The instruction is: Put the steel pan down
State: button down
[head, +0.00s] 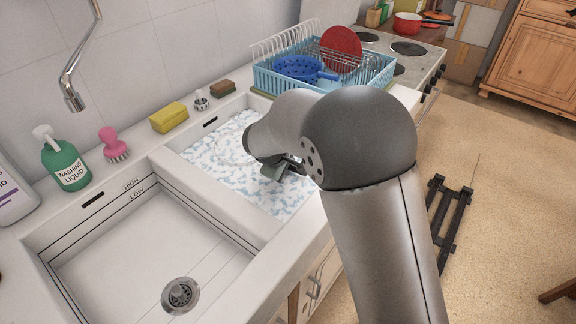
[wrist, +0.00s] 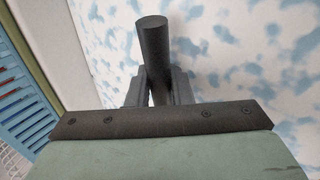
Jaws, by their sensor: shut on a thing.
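My gripper (wrist: 157,82) is shut on a dark round handle (wrist: 155,45), which I take to be the steel pan's. The handle stands out between the two fingers, above white-and-blue foam. In the head view my gripper is low over the right sink basin (head: 265,213), mostly hidden behind my arm. A faint pale round outline (head: 232,150) shows in the foam left of my wrist; I cannot tell whether it is the pan. The pan's body is not clearly seen in either view.
The left basin (head: 135,262) is empty, with a drain. A blue dish rack (head: 265,80) holds a blue colander (head: 300,68) and red plate (head: 341,48). A yellow sponge (head: 169,118), pink brush (head: 114,146) and green bottle (head: 66,165) line the back ledge. A stove stands beyond.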

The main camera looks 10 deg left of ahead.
jog(key=shift+f+b, duration=0.3)
jog(key=shift+b, duration=0.2)
jog(key=shift+f, duration=0.2)
jog(key=c, duration=1.3)
grip_release()
